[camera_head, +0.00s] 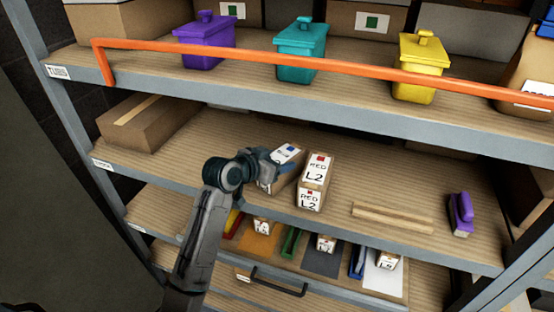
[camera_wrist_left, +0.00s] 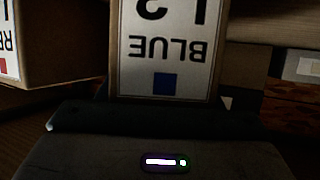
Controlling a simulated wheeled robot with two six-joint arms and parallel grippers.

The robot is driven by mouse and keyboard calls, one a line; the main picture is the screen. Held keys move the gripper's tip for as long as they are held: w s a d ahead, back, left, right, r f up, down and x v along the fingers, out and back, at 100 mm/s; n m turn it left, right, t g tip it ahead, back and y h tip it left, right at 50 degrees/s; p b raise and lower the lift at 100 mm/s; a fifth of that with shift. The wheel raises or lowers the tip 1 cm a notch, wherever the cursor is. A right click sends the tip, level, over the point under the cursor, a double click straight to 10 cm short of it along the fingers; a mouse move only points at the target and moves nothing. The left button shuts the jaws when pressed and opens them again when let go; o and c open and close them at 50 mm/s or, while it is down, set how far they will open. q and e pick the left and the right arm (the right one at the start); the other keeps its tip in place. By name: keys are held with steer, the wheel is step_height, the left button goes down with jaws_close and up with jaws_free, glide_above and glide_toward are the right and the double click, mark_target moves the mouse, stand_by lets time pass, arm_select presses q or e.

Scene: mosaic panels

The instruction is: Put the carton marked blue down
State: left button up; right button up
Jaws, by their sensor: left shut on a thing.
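The carton marked blue (camera_head: 289,156) is at the middle shelf, just left of the carton marked red (camera_head: 317,174). Its label with a blue square shows upside down in the left wrist view (camera_wrist_left: 165,45). My left gripper (camera_head: 266,164) is shut on the blue carton from its left side. The carton looks tilted against the red one; I cannot tell whether its base touches the shelf (camera_head: 380,187). The red carton stands upright near the shelf's front edge, and part of it shows in the left wrist view (camera_wrist_left: 50,45). My right gripper is not in view.
Wooden strips (camera_head: 392,216) and a purple-handled brush (camera_head: 461,213) lie to the right, and a long brown box (camera_head: 148,120) at the left. An orange rail (camera_head: 250,58) crosses the upper shelf. Below are coloured panels with small cartons (camera_head: 326,243). The shelf behind the cartons is mostly clear.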

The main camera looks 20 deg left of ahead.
arm_select(q)
steer(key=o, duration=1.6)
steer(key=shift+s, duration=0.1)
steer(key=shift+r, duration=0.1)
steer(key=shift+b+v, duration=1.7)
steer(key=shift+v, duration=4.35)
